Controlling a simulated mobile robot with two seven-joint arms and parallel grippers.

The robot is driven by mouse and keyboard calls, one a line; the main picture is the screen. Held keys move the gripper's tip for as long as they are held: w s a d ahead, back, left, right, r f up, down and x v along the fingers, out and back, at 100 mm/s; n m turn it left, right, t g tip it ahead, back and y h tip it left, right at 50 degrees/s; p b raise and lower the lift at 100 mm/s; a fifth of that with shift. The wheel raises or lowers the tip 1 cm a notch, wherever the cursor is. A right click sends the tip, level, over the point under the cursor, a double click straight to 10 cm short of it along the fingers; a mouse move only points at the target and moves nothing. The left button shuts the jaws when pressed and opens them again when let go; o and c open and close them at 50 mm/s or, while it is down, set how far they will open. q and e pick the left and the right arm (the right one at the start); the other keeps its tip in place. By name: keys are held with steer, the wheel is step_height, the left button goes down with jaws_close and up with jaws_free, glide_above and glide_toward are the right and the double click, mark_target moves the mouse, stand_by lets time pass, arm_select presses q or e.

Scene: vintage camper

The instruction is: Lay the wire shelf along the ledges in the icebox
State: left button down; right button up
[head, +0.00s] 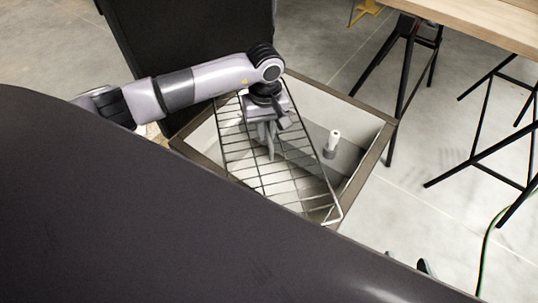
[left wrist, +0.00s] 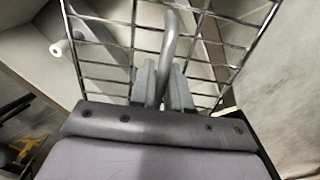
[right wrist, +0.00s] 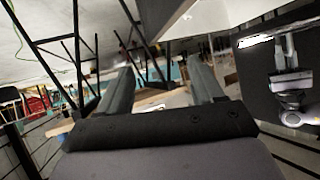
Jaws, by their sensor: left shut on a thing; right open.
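The wire shelf (head: 300,186) is a dark metal grid with a paler bar at its near right end. It lies at an angle across the icebox opening in the head view. The icebox (head: 372,166) is an open box with a brown rim and pale inside walls. My left gripper (head: 268,138) is over the shelf's middle, shut on its grey curved handle (left wrist: 170,45); the grid (left wrist: 100,62) spreads around the fingers in the left wrist view. Whether the shelf touches the ledges I cannot tell. My right gripper (right wrist: 161,74) is open and empty, away from the shelf.
A white cylinder (head: 334,138) in a grey base stands inside the icebox, right of the shelf. A black panel (head: 190,40) rises behind the icebox. A wooden table (head: 480,22) on black trestles stands at the right. A dark surface (head: 150,220) hides the near foreground.

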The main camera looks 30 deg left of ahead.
arm_select(q)
steer(key=w+a+f+n+b, duration=0.1)
steer(key=w+f+n+b, duration=0.1)
steer(key=f+n+b, duration=0.2)
steer(key=w+a+f+n+b, duration=0.1)
steer(key=w+f+n+b, duration=0.2)
steer(key=f+b, duration=0.6)
steer(key=shift+w+f+n, duration=0.3)
steer(key=shift+f+n, duration=0.1)
steer(key=shift+f, duration=0.35)
arm_select(e)
steer(key=w+a+f+y, duration=0.1)
steer(key=a+f+y, duration=0.1)
steer(key=a+f, duration=0.2)
step_height(320, 180, down, 3)
steer(key=shift+w+a+r+t, duration=0.2)
steer(key=shift+a+t, duration=0.1)
steer(key=shift+a, duration=0.1)
arm_select(q)
step_height(320, 180, down, 6)
steer(key=b, duration=0.4)
steer(key=shift+r+b, duration=0.1)
steer(key=shift+b, duration=0.2)
arm_select(e)
steer(key=shift+f+n+t+y, duration=0.35)
steer(key=shift+n+t+y, duration=0.05)
steer(key=shift+t, duration=0.1)
